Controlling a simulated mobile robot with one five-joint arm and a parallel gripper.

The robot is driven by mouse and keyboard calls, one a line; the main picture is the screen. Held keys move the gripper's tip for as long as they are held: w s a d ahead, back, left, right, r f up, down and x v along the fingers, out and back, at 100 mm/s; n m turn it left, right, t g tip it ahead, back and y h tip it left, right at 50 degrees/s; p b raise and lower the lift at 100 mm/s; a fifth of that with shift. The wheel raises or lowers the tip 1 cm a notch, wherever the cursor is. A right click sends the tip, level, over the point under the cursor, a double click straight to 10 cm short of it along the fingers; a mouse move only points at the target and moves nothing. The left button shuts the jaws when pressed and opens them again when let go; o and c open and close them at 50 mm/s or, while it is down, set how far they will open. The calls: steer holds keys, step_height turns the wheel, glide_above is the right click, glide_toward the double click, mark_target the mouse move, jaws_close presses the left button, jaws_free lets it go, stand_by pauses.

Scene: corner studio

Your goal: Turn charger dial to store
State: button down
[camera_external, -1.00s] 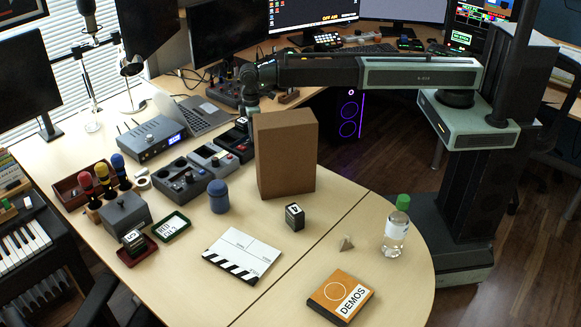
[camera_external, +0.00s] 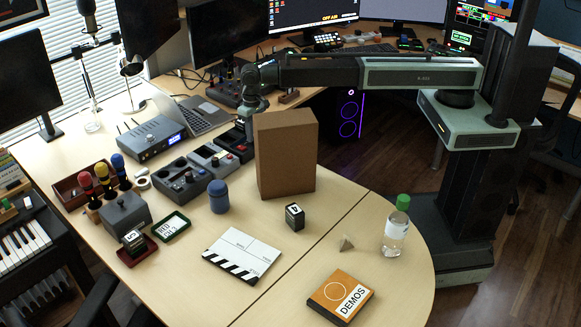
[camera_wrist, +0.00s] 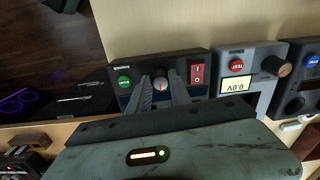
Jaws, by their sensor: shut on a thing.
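The charger is a dark box (camera_wrist: 121,63) in the wrist view, with a green button (camera_wrist: 124,81) at left and a red rocker switch (camera_wrist: 198,73) at right. Its small round dial (camera_wrist: 163,80) with a red mark sits between them. My gripper (camera_wrist: 162,88) is shut on the dial, with one finger on each side. The dial's labels are too small to read. In the external view my gripper (camera_external: 249,122) reaches down beside the cardboard box, which partly hides the charger and my fingertips.
A grey unit with a red TEST button (camera_wrist: 236,65) and a 0.0V display stands just right of the charger in the wrist view. The tall cardboard box (camera_external: 286,155) stands close to my gripper. A laptop (camera_external: 197,115) lies to its left.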

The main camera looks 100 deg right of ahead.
steer(key=m, duration=0.4)
steer(key=shift+m, duration=0.3)
steer(key=shift+a+m, duration=0.1)
steer(key=shift+m, duration=1.8)
steer(key=c, duration=1.2)
jaws_free()
step_height(320, 180, up, 8)
steer(key=p, duration=0.8)
steer(key=shift+f, duration=0.1)
